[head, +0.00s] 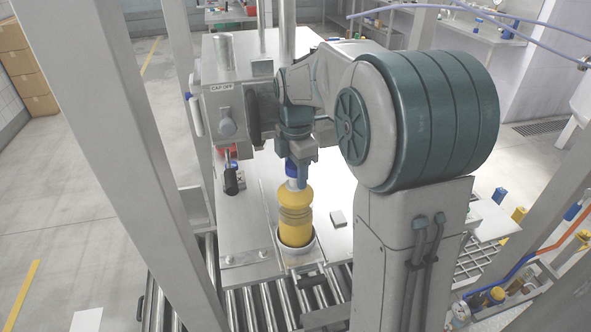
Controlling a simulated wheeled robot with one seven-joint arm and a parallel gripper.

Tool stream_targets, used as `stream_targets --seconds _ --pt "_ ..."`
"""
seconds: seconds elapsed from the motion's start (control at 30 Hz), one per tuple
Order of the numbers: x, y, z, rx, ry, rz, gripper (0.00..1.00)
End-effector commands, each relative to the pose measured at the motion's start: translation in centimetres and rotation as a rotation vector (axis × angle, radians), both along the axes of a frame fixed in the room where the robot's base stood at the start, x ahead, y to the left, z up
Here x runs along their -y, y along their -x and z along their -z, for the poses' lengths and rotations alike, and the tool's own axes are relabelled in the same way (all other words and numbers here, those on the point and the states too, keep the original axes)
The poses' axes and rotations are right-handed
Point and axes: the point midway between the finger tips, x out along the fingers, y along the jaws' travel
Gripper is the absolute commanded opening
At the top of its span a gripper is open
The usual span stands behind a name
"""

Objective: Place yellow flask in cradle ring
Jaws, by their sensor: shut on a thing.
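I cannot tell whether the flask rests on the bottom of the ring. My gripper (298,183) points down from above and is shut on the flask's upper end. The fingertips are small in the picture and partly hidden by the wrist and the flask top.
A grey cabinet marked "CAP OFF" (222,87) stands behind and left of my wrist. A red and black fitting (231,178) sits left of the flask. Rollers (250,308) run below the ring. A steel post (115,150) rises at the left.

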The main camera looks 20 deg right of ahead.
Motion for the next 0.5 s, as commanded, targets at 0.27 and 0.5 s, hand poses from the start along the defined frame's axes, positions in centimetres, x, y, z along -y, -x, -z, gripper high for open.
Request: stream_targets --seconds 0.27,0.5 --pt "0.03 -0.01 0.26 0.001 0.000 0.000 0.53" --pt "0.04 -0.01 0.24 0.000 0.000 0.000 0.64"
